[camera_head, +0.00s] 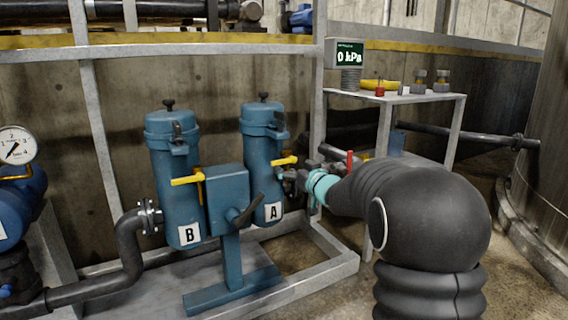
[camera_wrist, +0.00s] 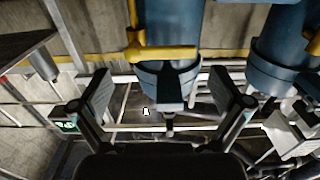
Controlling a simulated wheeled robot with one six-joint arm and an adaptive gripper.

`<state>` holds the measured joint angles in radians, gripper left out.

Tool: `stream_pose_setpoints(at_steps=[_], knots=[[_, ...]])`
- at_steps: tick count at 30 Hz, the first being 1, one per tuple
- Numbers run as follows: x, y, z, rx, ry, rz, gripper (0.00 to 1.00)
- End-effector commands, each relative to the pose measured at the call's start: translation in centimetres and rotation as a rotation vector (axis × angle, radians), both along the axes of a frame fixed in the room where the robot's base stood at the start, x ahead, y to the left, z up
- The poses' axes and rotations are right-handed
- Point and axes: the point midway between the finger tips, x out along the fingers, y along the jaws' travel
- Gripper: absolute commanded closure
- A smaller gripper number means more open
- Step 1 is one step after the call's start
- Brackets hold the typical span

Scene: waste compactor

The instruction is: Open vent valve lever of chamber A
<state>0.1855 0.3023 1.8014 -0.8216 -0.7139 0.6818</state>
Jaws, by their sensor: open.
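Chamber A (camera_head: 262,135) is a blue upright canister with an "A" label, right of the matching chamber B (camera_head: 175,190). A yellow lever (camera_head: 284,161) lies roughly level on the upper part of chamber A. In the wrist view this yellow lever (camera_wrist: 165,53) runs crosswise over the blue canister. My gripper (camera_head: 291,178) is just right of chamber A, slightly below the lever. In the wrist view my gripper (camera_wrist: 163,98) is open, its fingers wide apart. A dark part (camera_wrist: 170,85) of the canister shows between them. No contact with the lever is visible.
Chamber B has its own yellow lever (camera_head: 187,180). A blue box with a black handle (camera_head: 243,213) stands in front, between the chambers. A metal frame surrounds them. A display reading 0 kPa (camera_head: 345,54) and a small table (camera_head: 430,99) with items stand behind my arm.

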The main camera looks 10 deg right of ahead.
Motion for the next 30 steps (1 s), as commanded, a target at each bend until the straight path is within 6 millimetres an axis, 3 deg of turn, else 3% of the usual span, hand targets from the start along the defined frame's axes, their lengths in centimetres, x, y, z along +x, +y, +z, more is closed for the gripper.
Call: stream_pose_setpoints(at_steps=[9, 23, 30], knots=[[4.5, 1.5, 0.0, 0.000, 0.000, 0.001, 0.00], [5.4, 1.8, 0.0, 0.000, 0.000, 0.000, 0.00], [5.4, 1.8, 0.0, 0.000, 0.000, 0.000, 0.60]])
